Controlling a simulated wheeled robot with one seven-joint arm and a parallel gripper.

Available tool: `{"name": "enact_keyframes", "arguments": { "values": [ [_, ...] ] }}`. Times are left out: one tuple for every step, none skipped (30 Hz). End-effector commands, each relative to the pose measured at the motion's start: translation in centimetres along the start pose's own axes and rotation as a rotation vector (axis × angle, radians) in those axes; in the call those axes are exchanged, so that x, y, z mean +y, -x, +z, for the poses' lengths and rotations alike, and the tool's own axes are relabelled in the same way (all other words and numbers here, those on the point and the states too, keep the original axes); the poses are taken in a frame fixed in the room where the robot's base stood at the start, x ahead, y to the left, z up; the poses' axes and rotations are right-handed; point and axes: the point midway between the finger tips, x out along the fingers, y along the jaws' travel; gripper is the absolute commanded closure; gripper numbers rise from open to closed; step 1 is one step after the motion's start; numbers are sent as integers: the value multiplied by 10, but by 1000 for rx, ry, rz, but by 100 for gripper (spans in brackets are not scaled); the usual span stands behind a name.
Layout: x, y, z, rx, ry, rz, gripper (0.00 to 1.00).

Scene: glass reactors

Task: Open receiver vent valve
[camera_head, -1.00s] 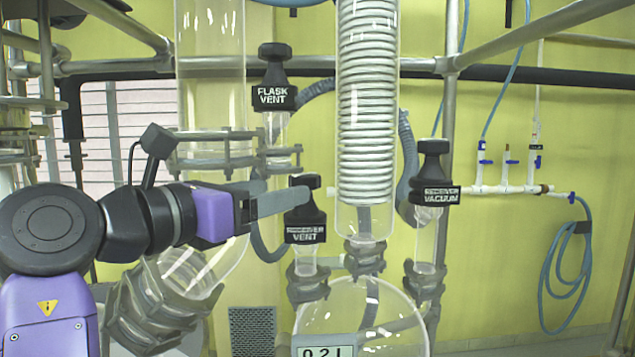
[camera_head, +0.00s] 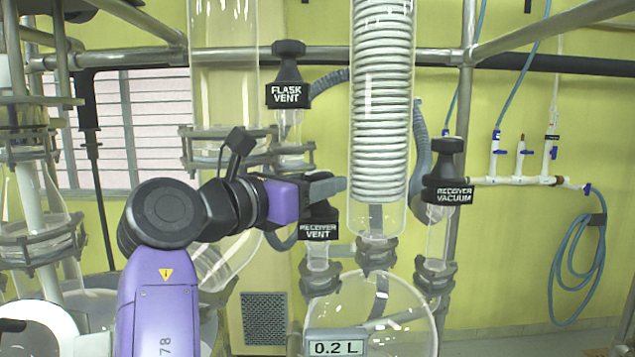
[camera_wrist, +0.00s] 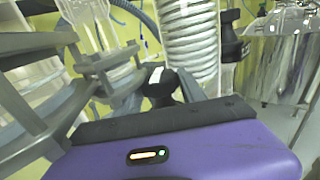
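The receiver vent valve (camera_head: 318,231) is a black knob with a white-lettered label, on a glass neck left of the coiled condenser and above the round receiver flask (camera_head: 400,312). My gripper (camera_head: 325,188) is at the knob's upper part, and its near finger hides the top. In the wrist view the black knob (camera_wrist: 160,92) stands between the two grey fingers, one on each side. The fingers are apart, but I cannot tell whether they touch the knob.
The glass condenser (camera_head: 381,110) stands close right of my fingertips. The flask vent (camera_head: 288,92) is above, and the receiver vacuum valve (camera_head: 447,190) is to the right. A metal rail (camera_head: 520,50) runs behind. Glassware and clamps (camera_wrist: 110,65) are close on the left in the wrist view.

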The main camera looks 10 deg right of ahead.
Motion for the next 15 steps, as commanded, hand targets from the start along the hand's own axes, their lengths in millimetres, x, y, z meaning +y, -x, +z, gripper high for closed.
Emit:
{"name": "enact_keyframes", "arguments": {
  "values": [
    [0,0,0,0,0,0,65],
    [0,0,0,0,0,0,71],
    [0,0,0,0,0,0,78],
    [0,0,0,0,0,0,84],
    [0,0,0,0,0,0,90],
    [0,0,0,0,0,0,96],
    [0,0,0,0,0,0,96],
    [0,0,0,0,0,1,96],
    [0,0,0,0,0,3,96],
    [0,0,0,0,-1,5,96],
    [0,0,0,0,-1,9,96],
    [0,0,0,0,-1,15,96],
    [0,0,0,-1,-1,21,96],
    [0,0,0,-1,-1,29,96],
    [-1,0,0,-1,-2,41,96]
  ]
}}
